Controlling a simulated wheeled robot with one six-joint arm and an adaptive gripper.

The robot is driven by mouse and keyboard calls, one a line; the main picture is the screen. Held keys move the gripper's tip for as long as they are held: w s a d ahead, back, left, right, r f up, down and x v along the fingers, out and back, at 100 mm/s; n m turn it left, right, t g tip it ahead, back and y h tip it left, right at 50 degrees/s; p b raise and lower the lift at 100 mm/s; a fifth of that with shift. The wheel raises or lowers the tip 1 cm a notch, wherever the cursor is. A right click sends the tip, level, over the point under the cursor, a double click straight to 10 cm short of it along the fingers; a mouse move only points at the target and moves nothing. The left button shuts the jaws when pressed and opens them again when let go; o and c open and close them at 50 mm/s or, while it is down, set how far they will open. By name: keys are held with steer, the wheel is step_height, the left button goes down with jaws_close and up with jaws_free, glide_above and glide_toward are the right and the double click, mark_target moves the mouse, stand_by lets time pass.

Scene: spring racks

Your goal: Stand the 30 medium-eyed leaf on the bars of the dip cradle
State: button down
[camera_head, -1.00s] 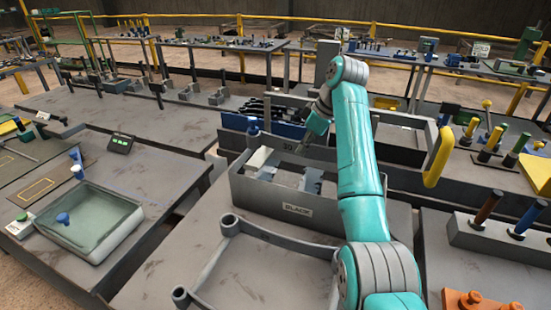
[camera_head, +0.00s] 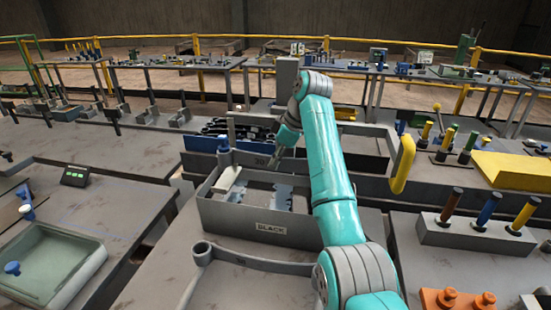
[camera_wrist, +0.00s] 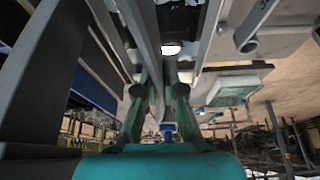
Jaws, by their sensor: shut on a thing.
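My gripper (camera_head: 273,163) points down over a grey open box marked BLACK (camera_head: 236,217), which has pale bars and plates inside. In the wrist view, my gripper (camera_wrist: 163,98) is shut on a long grey strip (camera_wrist: 143,35), which looks like the leaf. It runs up between the fingers. Its eyes and any 30 mark cannot be made out, and in the head view I cannot separate it from the things around it. I cannot tell whether it touches the box's bars. A blue rack (camera_head: 203,144) marked 30, with dark leaves, stands behind the box.
A blue-topped post (camera_head: 223,157) stands at the box's left. A green-lined tray (camera_head: 48,265) is at the left. A yellow handle (camera_head: 403,165) rises at the right, beyond a block of coloured-handled tools (camera_head: 470,235).

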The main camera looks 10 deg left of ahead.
mark_target(278, 170)
steer(key=shift+f, duration=2.35)
steer(key=c, duration=1.2)
jaws_free()
steer(key=shift+o, duration=1.1)
steer(key=shift+f, duration=0.25)
steer(key=shift+o, duration=1.2)
steer(key=shift+r, duration=0.1)
steer(key=shift+r, duration=3.5)
